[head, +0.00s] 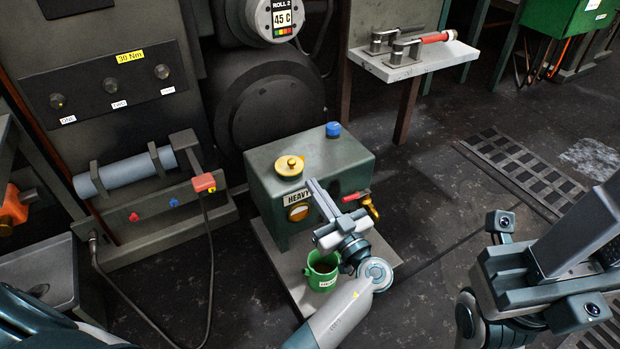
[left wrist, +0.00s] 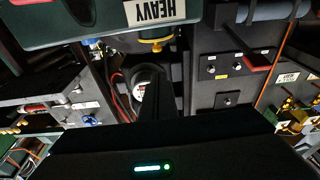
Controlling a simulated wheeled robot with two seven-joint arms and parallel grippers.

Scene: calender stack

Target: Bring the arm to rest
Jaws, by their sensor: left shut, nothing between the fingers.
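My left gripper (head: 314,190) is shut and empty. In the head view it is raised in front of the grey-green box labelled HEAVY (head: 348,160), its fingers overlapping the box's front from this viewpoint. In the left wrist view the dark shut fingers (left wrist: 156,100) show in the middle, with the HEAVY box (left wrist: 75,28) upside down at the top. My left arm (head: 338,318) comes up from the bottom edge. Parts of my right arm (head: 545,270) fill the lower right; its finger opening cannot be made out.
A green container (head: 321,271) stands on the box's base plate, close to my left wrist. A red-handled tap (head: 356,196) sticks out of the box's front. A yellow cap (head: 289,166) and a blue cap (head: 333,129) sit on top. The dark floor (head: 440,190) right of it is open.

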